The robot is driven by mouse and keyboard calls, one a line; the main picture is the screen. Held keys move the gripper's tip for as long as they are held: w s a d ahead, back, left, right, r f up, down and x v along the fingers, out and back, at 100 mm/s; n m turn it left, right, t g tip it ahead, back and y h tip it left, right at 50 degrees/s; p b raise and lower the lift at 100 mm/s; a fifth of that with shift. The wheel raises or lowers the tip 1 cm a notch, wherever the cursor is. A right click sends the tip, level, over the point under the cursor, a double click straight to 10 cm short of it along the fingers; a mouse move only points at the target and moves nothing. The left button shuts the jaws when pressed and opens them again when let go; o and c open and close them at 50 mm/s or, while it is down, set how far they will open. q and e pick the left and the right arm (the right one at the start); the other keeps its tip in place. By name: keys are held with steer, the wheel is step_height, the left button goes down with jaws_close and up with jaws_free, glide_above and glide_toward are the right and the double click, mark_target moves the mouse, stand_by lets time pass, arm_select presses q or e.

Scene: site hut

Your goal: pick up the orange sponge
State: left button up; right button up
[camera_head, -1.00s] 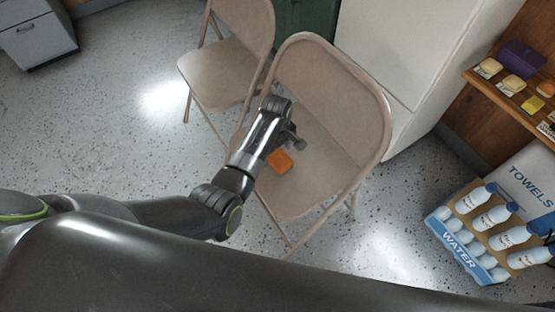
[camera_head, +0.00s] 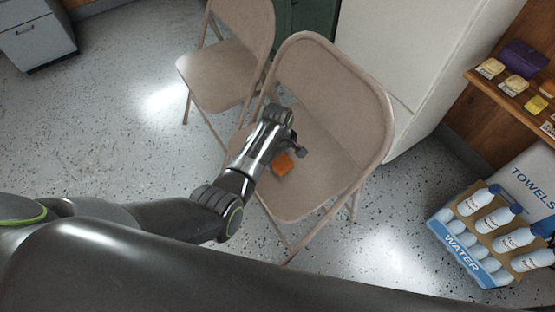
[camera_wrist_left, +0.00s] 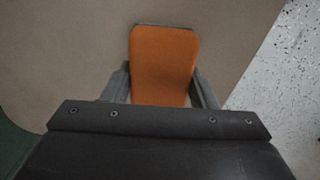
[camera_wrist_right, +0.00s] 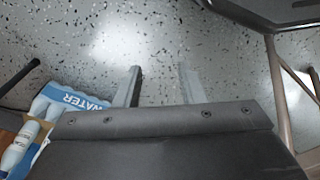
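The orange sponge (camera_head: 283,164) lies on the seat of the nearer tan folding chair (camera_head: 320,185). My left gripper (camera_head: 296,147) is low over that seat, right by the sponge. In the left wrist view the sponge (camera_wrist_left: 163,62) shows between the two spread fingers of my left gripper (camera_wrist_left: 161,75), its far end reaching past the fingertips. I see no clear grip on it; the sponge's near end is hidden behind the gripper body. My right gripper (camera_wrist_right: 160,72) is open and empty, with speckled floor behind its fingers.
A second folding chair (camera_head: 218,72) stands behind on the left. A white cabinet (camera_head: 418,60) is behind the nearer chair. A water bottle pack (camera_head: 470,262) sits on the floor at right, below a wooden shelf (camera_head: 507,95) with small items.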

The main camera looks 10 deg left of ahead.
arm_select(q)
steer(key=shift+c, duration=1.4)
